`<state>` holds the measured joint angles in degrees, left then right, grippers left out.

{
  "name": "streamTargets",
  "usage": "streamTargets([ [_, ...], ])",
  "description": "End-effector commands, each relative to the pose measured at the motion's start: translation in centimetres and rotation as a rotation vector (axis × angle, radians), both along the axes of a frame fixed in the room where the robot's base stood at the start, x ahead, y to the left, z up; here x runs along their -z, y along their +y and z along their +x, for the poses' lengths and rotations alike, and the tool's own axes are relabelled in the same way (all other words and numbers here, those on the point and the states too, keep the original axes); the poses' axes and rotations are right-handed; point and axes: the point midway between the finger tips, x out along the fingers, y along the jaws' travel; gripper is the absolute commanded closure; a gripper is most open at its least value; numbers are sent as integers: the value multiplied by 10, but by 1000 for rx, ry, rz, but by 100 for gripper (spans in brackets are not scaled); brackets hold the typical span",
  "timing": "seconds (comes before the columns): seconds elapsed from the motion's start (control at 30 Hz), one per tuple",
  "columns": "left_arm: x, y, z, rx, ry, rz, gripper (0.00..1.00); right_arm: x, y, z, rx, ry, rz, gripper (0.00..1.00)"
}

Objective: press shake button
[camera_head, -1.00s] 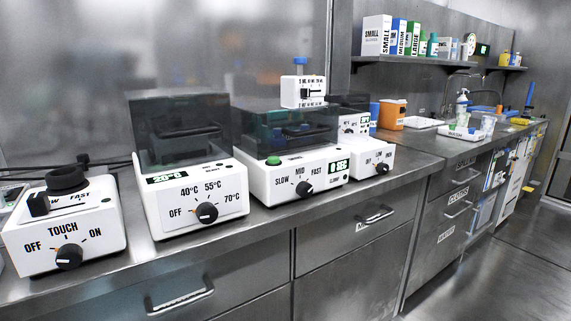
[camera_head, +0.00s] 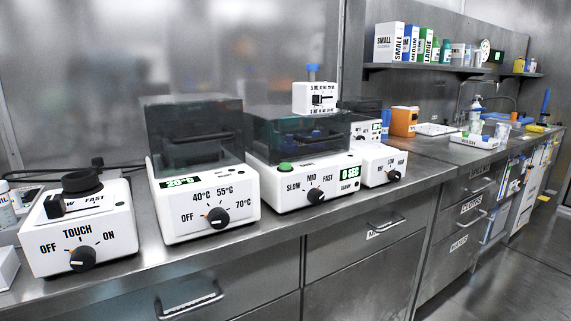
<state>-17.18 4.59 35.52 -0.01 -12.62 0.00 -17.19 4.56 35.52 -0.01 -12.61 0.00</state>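No button labelled "shake" can be read. A white device with a SLOW–MID–FAST knob (camera_head: 315,195) and a dark clear lid stands mid-counter. At far left is a white mixer (camera_head: 80,225) with a black round cup top and an OFF–TOUCH–ON knob (camera_head: 82,259). Neither of my grippers is in view.
The steel counter (camera_head: 285,232) runs from lower left to back right, with drawers below. A small white unit (camera_head: 316,98) stands behind the SLOW–MID–FAST device, and another white device (camera_head: 380,163) is to its right. A shelf (camera_head: 440,67) holds boxes and bottles.

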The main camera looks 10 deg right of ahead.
Motion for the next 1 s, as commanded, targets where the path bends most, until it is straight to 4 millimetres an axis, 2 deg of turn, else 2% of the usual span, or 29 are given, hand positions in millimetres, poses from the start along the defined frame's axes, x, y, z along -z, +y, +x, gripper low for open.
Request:
streamTargets([
  [0.03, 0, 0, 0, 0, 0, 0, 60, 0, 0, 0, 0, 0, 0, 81],
  [0.17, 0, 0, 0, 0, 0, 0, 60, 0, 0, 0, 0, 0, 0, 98],
  [0.2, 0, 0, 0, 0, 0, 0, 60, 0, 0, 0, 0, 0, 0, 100],
  [1.0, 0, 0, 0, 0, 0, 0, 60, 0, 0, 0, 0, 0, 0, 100],
])
